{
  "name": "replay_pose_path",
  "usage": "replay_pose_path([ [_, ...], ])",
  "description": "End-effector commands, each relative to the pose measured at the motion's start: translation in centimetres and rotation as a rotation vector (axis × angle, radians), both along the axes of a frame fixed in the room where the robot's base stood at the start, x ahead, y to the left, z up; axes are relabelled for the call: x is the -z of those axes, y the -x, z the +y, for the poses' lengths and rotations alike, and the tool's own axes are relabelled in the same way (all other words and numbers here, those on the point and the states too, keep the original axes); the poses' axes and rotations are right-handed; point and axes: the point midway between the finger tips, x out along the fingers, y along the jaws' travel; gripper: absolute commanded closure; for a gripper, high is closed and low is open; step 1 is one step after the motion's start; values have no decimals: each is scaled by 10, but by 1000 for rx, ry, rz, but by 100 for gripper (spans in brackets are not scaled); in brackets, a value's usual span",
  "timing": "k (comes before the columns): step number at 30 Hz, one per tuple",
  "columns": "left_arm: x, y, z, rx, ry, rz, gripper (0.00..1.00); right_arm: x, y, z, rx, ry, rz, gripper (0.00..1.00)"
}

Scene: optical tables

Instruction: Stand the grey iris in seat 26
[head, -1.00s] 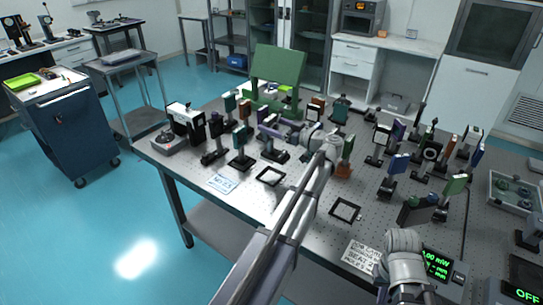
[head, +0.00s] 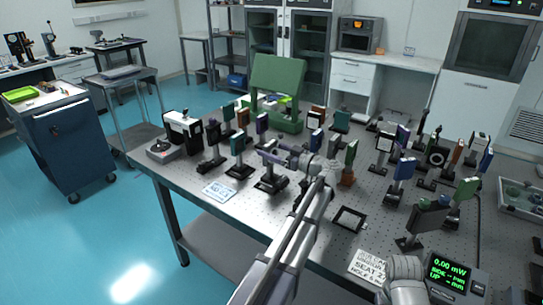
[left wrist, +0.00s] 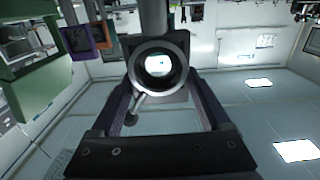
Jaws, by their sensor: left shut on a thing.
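My left gripper (head: 268,154) reaches in over the near middle of the optical table and is shut on the grey iris. In the left wrist view the iris (left wrist: 184,67) shows as a dark round ring with a bright opening and a small side lever, between the two fingers (left wrist: 160,100). Its post runs to the top of that view. In the head view the dark base (head: 270,184) below the gripper is over or in the spot of a black square frame; I cannot tell if it touches the table. My right gripper is not in view.
An empty black square frame (head: 350,218) lies to the right of my left arm. Several posted optics crowd the table behind and right. A printed card (head: 219,190) lies at the left edge, another (head: 368,266) at the front. The display (head: 449,272) reads 0.00 mW.

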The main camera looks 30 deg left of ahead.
Motion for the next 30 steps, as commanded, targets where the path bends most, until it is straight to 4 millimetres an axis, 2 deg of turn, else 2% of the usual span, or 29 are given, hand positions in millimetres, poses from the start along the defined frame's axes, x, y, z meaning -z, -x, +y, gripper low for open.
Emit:
replay_pose_path([
  [5, -2, 0, 0, 0, -2, 0, 100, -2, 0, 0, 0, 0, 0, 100],
  [23, 11, 1, 0, -1, 1, 0, 100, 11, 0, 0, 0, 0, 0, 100],
  [24, 12, 1, 0, -1, 4, 0, 16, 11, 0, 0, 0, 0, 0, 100],
  [28, 13, 1, 0, -1, 6, 0, 1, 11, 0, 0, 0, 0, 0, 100],
  [30, 13, 2, 0, -2, 6, 0, 0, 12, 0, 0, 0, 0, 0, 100],
])
